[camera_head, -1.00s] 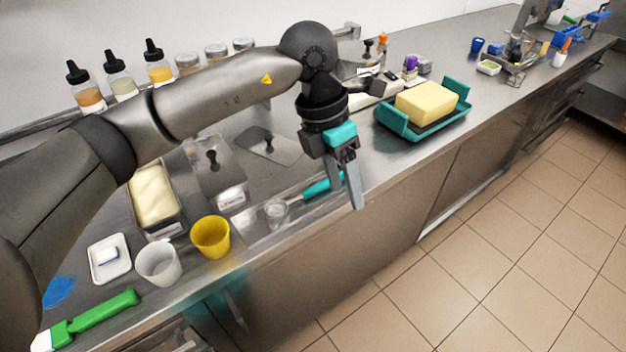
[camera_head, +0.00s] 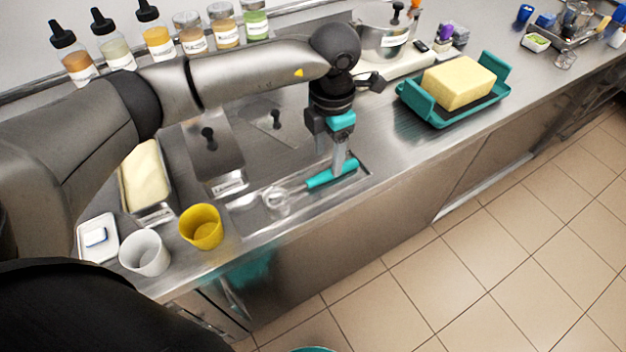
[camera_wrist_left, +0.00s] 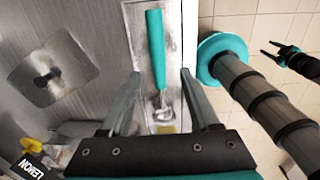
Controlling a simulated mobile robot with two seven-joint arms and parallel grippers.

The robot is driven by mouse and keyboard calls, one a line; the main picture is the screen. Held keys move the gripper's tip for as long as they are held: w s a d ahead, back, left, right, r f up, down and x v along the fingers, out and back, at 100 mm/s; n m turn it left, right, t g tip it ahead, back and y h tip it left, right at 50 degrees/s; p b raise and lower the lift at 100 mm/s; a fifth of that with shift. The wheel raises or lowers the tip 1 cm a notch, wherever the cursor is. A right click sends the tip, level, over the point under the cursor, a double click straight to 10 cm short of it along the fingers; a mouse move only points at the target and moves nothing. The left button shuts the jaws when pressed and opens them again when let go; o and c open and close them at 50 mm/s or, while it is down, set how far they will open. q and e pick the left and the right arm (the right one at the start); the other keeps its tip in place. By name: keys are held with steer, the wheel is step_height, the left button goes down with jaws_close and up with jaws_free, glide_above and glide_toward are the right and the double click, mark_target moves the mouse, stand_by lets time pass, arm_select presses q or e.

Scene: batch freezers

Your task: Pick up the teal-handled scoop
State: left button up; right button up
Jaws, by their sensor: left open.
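The teal-handled scoop (camera_head: 331,174) lies in a shallow steel tray at the counter's front. My left gripper (camera_head: 338,166) points down at the handle. In the left wrist view the handle (camera_wrist_left: 156,50) runs lengthwise between the two open fingers of my left gripper (camera_wrist_left: 159,72), with a gap on both sides. The scoop bowl shows nearer the gripper's base. The head view does not show clearly how high the fingertips are.
A yellow cup (camera_head: 201,228) and a white cup (camera_head: 145,254) stand left of the scoop. A teal tray (camera_head: 437,115) with a yellow block (camera_head: 459,83) stands to the right. Lidded steel pans lie behind. The counter's front edge is close to the scoop.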

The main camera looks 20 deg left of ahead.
mark_target(328, 172)
arm_select(q)
steer(key=shift+w+f, duration=0.15)
steer(key=shift+f, duration=2.5)
jaws_close()
